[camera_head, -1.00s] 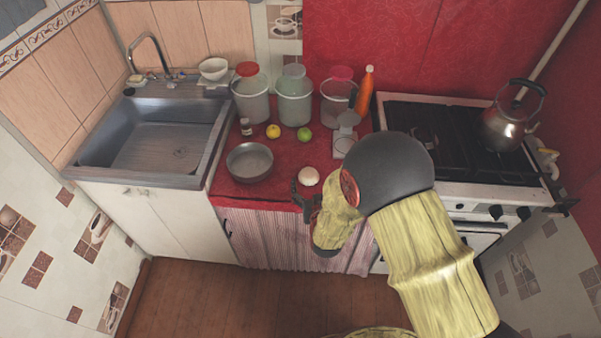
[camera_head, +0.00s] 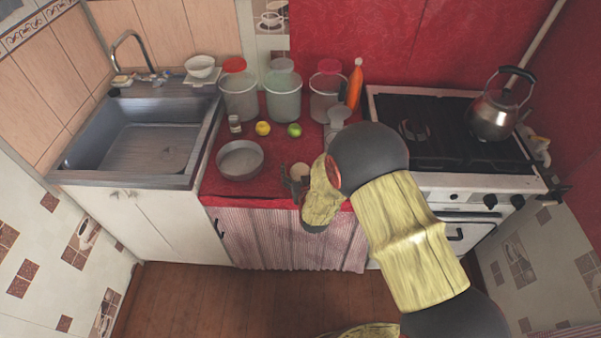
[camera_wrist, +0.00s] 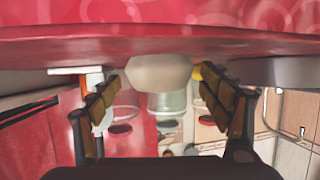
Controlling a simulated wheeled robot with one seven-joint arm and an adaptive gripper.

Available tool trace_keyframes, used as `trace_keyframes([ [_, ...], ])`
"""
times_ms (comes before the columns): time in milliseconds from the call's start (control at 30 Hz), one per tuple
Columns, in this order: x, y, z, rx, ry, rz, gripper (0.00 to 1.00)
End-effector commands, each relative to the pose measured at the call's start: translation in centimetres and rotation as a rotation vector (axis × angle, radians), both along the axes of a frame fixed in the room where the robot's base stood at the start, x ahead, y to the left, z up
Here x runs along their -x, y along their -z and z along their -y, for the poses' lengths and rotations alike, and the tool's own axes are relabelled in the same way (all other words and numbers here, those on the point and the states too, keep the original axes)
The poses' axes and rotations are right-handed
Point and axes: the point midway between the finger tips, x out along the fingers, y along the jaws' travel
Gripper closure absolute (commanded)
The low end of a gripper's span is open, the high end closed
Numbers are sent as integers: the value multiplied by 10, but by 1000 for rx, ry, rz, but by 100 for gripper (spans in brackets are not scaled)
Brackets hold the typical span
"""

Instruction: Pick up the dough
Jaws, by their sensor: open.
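The dough (camera_head: 300,170) is a small pale round lump on the red counter (camera_head: 262,186), near its front edge. My gripper (camera_head: 295,184) is at the counter's front edge, right by the dough, and partly covers it in the head view. In the wrist view, which is upside down, the dough (camera_wrist: 160,73) appears centred in the gap between the two fingers (camera_wrist: 158,90). The fingers are apart, with nothing held. I cannot tell whether the tips reach past the dough's near side.
A metal pan (camera_head: 240,160) stands left of the dough. A lemon (camera_head: 263,128), a lime (camera_head: 294,130) and a small jar (camera_head: 235,124) are behind. Large containers (camera_head: 283,97) and an orange bottle (camera_head: 355,86) line the wall. A scale-like item (camera_head: 337,122) stands back right.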

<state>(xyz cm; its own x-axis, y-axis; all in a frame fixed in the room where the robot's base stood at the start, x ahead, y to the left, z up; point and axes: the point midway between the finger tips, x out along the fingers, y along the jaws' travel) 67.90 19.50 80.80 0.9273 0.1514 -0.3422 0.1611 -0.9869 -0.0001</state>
Motion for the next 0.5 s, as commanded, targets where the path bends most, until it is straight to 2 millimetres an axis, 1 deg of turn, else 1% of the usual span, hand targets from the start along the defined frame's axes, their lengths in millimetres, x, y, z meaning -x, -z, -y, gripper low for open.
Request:
trace_keyframes([
  [67,0,0,0,0,0,0,23],
  [500,1,0,0,0,0,-1,48],
])
